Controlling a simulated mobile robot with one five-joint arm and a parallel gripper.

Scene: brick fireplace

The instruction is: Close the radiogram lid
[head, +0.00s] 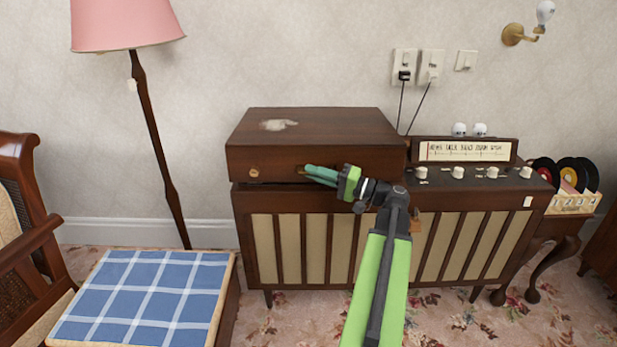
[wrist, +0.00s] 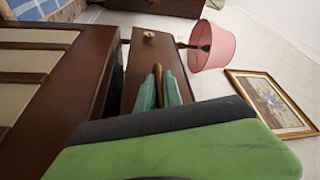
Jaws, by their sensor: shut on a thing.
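The radiogram (head: 432,248) is a dark wooden cabinet with slatted cream panels against the wall. Its brown lid (head: 305,126), with a pale patch on top, sits low over the left half. A narrow dark gap shows under its front edge, and the wrist view shows this gap between the lid (wrist: 140,68) and the cabinet (wrist: 75,85). My gripper (head: 307,174) is at the lid's front face. Its teal fingers (wrist: 160,75) are shut on the lid's wooden handle (wrist: 147,95), which they partly hide.
A radio panel with knobs (head: 458,172) is on the right half. Records (head: 567,176) stand in a rack further right. A blue checked stool (head: 150,290), an armchair (head: 25,235) and a pink floor lamp (head: 125,25) are at left. Some carpet is clear in front.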

